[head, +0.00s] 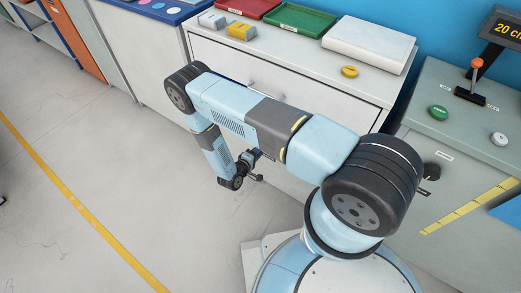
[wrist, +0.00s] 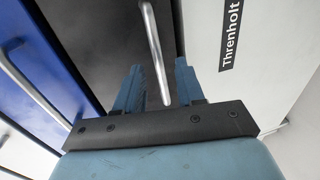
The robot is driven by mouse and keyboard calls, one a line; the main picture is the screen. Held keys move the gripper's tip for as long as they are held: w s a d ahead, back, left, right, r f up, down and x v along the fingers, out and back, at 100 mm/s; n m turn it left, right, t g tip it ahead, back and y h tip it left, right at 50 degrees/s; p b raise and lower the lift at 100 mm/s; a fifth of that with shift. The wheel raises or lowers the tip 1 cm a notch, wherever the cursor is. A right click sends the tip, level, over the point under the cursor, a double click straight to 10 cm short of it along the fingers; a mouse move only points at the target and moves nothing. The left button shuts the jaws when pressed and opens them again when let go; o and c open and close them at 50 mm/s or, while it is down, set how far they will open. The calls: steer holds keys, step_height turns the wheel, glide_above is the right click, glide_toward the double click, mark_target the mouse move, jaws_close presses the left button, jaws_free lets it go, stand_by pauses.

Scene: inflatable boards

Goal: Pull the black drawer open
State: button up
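The black drawer (wrist: 95,35) shows in the wrist view as a dark front between a blue front and a white one. Its handle (wrist: 152,38) is a slim metal bar running down the picture. My gripper (wrist: 159,66) is open, with one blue finger on each side of the handle's lower end. The handle lies between the fingers, with visible gaps to both. Nothing appears to be held. In the head view my arm hides the black drawer, and my gripper's fingertips are too small to make out.
A blue drawer front (wrist: 40,65) with its own metal handle (wrist: 28,88) lies left of the black one. A white front labelled "Threnholt" (wrist: 245,60) lies right. Trays and boxes (head: 228,25) stand on the cabinet top. Open floor (head: 110,150) lies left of my arm.

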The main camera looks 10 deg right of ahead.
steer(key=shift+x, duration=1)
steer(key=shift+c, duration=0.5)
jaws_close()
steer(key=shift+s+a, duration=0.1)
